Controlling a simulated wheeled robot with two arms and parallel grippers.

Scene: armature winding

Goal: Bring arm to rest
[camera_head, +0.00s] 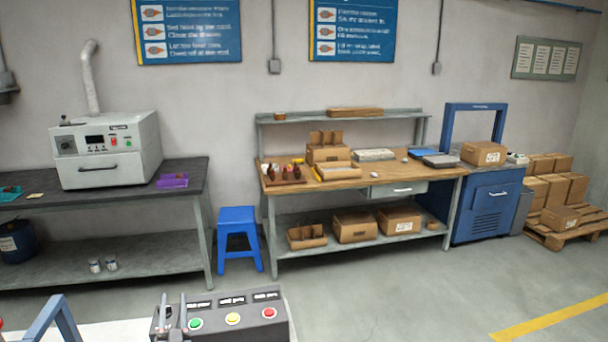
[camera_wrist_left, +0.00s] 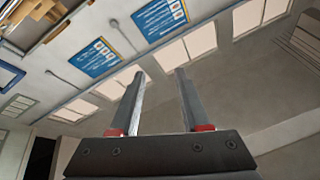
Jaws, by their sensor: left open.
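My left gripper (camera_head: 173,298) shows at the bottom of the head view, its two fingers pointing up in front of a dark control box (camera_head: 240,317). In the left wrist view the left gripper (camera_wrist_left: 159,75) is open, its two long dark fingers apart with nothing between them. Red parts show at the finger bases. The wrist view looks up at the wall and ceiling, tilted. My right gripper is not in view.
The control box has green, yellow and red buttons. A blue frame (camera_head: 52,318) stands at the lower left. Beyond open floor (camera_head: 370,300) are a dark bench with a white oven (camera_head: 105,150), a blue stool (camera_head: 239,240), a wooden workbench (camera_head: 370,183) and a blue machine (camera_head: 487,205).

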